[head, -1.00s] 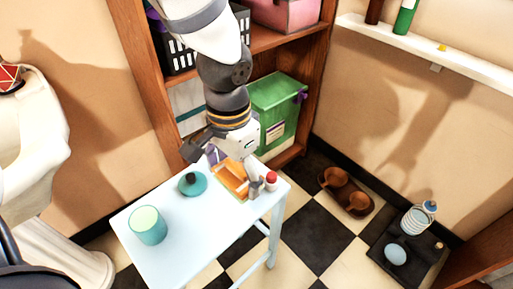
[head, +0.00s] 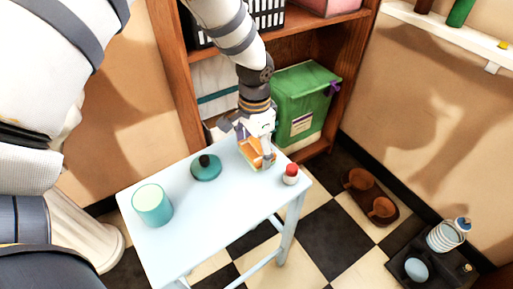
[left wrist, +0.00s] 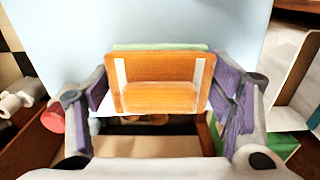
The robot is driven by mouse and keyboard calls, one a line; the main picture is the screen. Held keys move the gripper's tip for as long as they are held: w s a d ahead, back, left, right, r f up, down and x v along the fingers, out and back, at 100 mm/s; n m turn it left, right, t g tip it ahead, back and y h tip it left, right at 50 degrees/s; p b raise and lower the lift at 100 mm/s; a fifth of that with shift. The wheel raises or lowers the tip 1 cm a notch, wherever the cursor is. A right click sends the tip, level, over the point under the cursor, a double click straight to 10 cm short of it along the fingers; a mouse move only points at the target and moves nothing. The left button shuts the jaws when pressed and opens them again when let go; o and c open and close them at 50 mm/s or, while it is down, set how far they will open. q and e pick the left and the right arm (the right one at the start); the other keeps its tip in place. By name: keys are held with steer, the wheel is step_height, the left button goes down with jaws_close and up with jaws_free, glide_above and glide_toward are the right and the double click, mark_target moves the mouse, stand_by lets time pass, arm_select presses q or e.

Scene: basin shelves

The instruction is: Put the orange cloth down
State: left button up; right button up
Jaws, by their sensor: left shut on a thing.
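The orange cloth (head: 246,150) is at the far right corner of the pale blue table (head: 232,205). My left gripper (head: 257,151) comes down over it and hides part of it. In the left wrist view the cloth (left wrist: 160,80) is a folded orange rectangle with two white stripes. It sits between the purple pads of my left gripper (left wrist: 165,90), which is shut on it. A green edge shows along its far side. I cannot tell whether the cloth touches the tabletop. My right gripper is not in view.
A small red-capped jar (head: 290,175) stands close to the right of the gripper. A teal lidded dish (head: 206,170) and a teal cup (head: 152,205) stand further left. The shelf with a green box (head: 305,100) is behind. The table's front middle is clear.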

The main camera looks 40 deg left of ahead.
mark_target(255, 143)
arm_select(q)
steer(key=shift+r, duration=0.1)
steer(key=o, duration=0.9)
steer(key=shift+o, duration=0.2)
step_height(255, 143, up, 12)
steer(key=p, duration=0.1)
steer(key=shift+p, duration=0.4)
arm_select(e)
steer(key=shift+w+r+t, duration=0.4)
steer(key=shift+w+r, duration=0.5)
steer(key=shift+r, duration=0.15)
